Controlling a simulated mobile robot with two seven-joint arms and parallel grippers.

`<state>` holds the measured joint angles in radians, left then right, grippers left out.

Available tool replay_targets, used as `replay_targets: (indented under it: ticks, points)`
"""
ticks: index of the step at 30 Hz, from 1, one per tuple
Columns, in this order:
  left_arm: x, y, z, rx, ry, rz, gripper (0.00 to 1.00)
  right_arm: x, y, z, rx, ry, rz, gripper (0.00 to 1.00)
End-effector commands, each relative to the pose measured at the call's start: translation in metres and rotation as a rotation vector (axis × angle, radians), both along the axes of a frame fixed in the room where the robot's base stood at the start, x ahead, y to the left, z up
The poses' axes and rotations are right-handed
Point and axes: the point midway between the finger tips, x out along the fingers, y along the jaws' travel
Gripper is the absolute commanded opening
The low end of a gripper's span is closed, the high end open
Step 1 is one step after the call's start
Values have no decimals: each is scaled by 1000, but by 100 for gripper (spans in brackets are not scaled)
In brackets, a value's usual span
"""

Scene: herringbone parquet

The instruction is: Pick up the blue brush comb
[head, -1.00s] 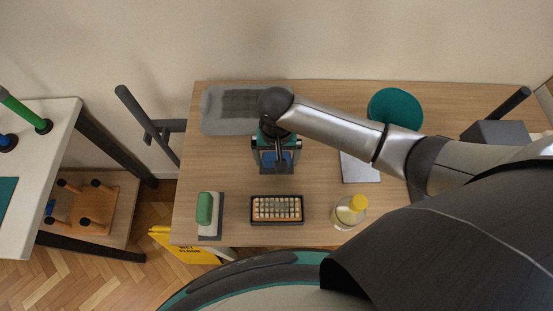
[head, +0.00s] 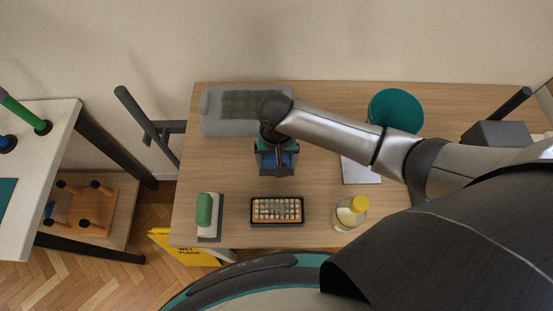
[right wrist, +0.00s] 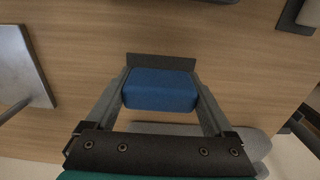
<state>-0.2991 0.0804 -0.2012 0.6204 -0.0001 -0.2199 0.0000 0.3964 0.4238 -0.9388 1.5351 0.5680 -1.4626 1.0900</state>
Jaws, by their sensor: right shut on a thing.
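The blue brush comb shows in the right wrist view as a blue block (right wrist: 160,90) with a dark flat strip along its far side. My right gripper (right wrist: 161,80) is shut on it, one finger at each end. In the head view the gripper (head: 277,168) is over the table (head: 325,130), below the grey bin. Only some of the blue comb (head: 288,160) shows there, the rest being hidden by the gripper. The gap between comb and tabletop is hard to judge. My left gripper is not in view.
A grey bin (head: 212,122) lies behind the gripper. Bare tabletop lies left of the gripper.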

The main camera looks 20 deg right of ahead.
Motion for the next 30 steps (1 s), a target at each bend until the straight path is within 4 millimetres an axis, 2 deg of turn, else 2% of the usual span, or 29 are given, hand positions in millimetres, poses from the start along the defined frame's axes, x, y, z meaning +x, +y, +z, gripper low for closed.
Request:
replay_targets:
  ticks: [8,14,20,24,30]
  points:
    - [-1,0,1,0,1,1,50,0,0,2,0,-1,0,31]
    - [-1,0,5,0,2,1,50,1,0,18,2,-2,-1,31]
    - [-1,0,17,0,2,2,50,1,0,62,3,-4,0,31]
    - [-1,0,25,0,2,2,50,2,1,105,4,-5,1,31]
    - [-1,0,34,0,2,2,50,1,1,158,3,-5,0,31]
